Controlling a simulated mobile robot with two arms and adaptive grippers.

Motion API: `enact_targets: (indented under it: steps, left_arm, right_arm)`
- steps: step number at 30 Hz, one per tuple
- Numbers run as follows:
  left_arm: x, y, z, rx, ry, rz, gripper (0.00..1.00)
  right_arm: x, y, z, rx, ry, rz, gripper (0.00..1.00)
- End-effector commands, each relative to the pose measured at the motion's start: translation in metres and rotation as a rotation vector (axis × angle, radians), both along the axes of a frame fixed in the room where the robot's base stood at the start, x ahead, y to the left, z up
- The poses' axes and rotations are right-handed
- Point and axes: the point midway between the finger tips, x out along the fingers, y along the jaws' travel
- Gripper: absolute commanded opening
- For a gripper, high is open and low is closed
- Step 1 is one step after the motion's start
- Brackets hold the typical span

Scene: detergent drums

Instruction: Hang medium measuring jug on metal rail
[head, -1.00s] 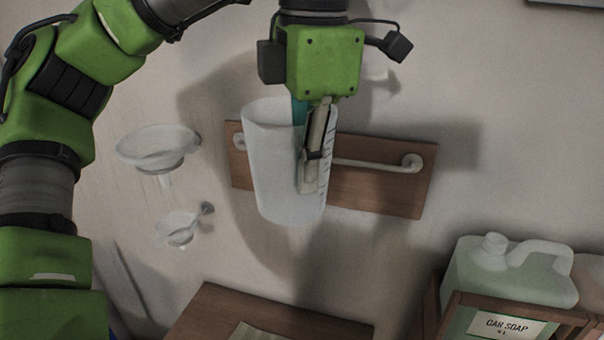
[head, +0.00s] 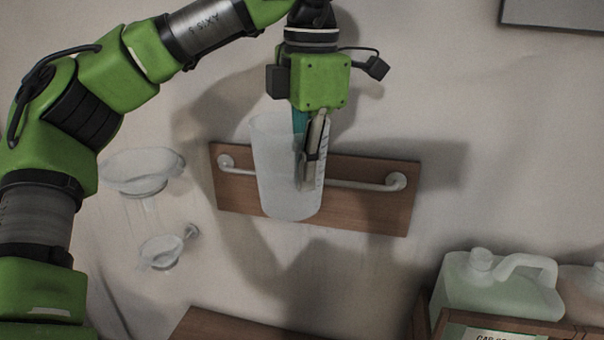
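The measuring jug (head: 275,180) is translucent white with dark graduation marks on its right side and hangs roughly upright in the air. My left gripper (head: 310,150), pointing down from above, is shut on it at its right side; the exact grip and the jug's handle are hard to make out. The metal rail (head: 362,185) is a pale bar on a wooden board (head: 390,208) fixed to the wall. The jug stands in front of the rail and hides its middle left part. I cannot tell whether they touch. My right gripper is not in view.
Two clear funnels or bowls (head: 142,170) (head: 163,252) sit in wall holders to the left. A pale green jerrycan (head: 500,285) stands in a wooden crate (head: 455,325) at lower right. A wooden surface (head: 235,326) shows at the bottom. The rail's right part is unobstructed.

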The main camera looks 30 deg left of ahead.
Motion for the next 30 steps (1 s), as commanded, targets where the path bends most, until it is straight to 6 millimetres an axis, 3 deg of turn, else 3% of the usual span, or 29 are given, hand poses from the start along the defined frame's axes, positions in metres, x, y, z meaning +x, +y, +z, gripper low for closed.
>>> enact_targets:
  steps: [1,30]
  left_arm:
    - [0.0,0.0,-0.009,0.0,0.001,0.0,0.0]
    - [-0.001,0.0,-0.086,-0.001,0.001,0.0,0.0]
  right_arm:
    - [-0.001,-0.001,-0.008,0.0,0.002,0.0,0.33]
    - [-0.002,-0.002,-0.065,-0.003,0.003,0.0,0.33]
